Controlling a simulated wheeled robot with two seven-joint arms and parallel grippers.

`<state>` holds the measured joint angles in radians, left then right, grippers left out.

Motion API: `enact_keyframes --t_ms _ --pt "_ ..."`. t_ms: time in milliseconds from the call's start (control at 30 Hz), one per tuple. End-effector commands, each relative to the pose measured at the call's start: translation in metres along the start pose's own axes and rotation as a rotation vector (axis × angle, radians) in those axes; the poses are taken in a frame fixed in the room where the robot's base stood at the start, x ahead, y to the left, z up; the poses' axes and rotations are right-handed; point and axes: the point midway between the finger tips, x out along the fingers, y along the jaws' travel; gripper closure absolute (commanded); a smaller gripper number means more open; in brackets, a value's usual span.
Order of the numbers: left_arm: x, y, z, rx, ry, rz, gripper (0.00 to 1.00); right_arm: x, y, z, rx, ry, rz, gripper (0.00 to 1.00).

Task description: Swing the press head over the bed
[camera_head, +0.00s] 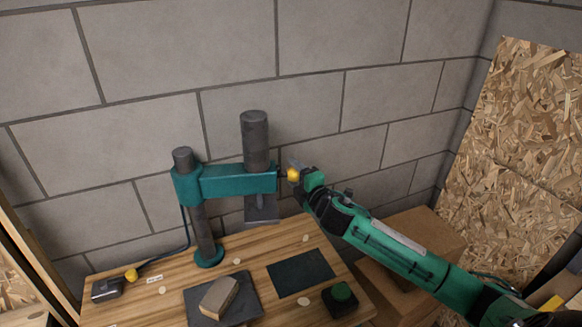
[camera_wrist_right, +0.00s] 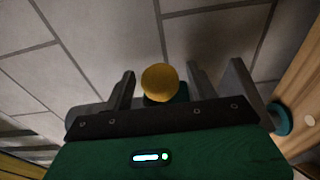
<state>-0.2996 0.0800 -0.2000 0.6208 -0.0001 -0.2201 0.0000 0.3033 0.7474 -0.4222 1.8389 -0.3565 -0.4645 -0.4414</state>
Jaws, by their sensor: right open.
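The press head is a dark cylinder (camera_head: 256,140) on a teal swing arm (camera_head: 225,181), which turns on a dark upright post (camera_head: 204,226). Its flat grey plate (camera_head: 262,210) hangs at the table's back edge. A yellow ball knob (camera_head: 293,174) sticks out at the arm's right end. My right gripper (camera_head: 299,171) is at the knob; in the right wrist view the knob (camera_wrist_right: 160,83) sits between the open fingers, with gaps on both sides. A dark plate (camera_head: 251,285), probably the bed, carries a tan block (camera_head: 219,297). My left gripper is out of view.
The wooden table (camera_head: 175,285) also holds a dark mat (camera_head: 300,272), a green button on a black box (camera_head: 342,294) and a black box (camera_head: 107,290) with a cable. A block wall (camera_head: 180,50) stands behind. Cardboard boxes (camera_head: 425,238) are at right.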

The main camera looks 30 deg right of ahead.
Motion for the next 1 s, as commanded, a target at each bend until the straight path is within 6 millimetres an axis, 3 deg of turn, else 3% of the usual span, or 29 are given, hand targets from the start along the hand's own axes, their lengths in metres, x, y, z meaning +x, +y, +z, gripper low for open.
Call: enact_keyframes --t_ms 200,567,867,1000 --pt "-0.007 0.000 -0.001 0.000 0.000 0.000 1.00 0.020 0.001 0.000 0.000 -0.001 0.000 0.42" --pt "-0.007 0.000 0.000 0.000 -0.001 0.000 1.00 0.023 -0.001 0.000 0.000 0.000 0.000 0.42" --pt "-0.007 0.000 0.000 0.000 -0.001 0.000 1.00 0.023 -0.001 0.000 0.000 0.000 -0.001 1.00" --pt "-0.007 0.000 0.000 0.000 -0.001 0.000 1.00 0.023 -0.001 -0.001 0.000 -0.002 -0.001 1.00"
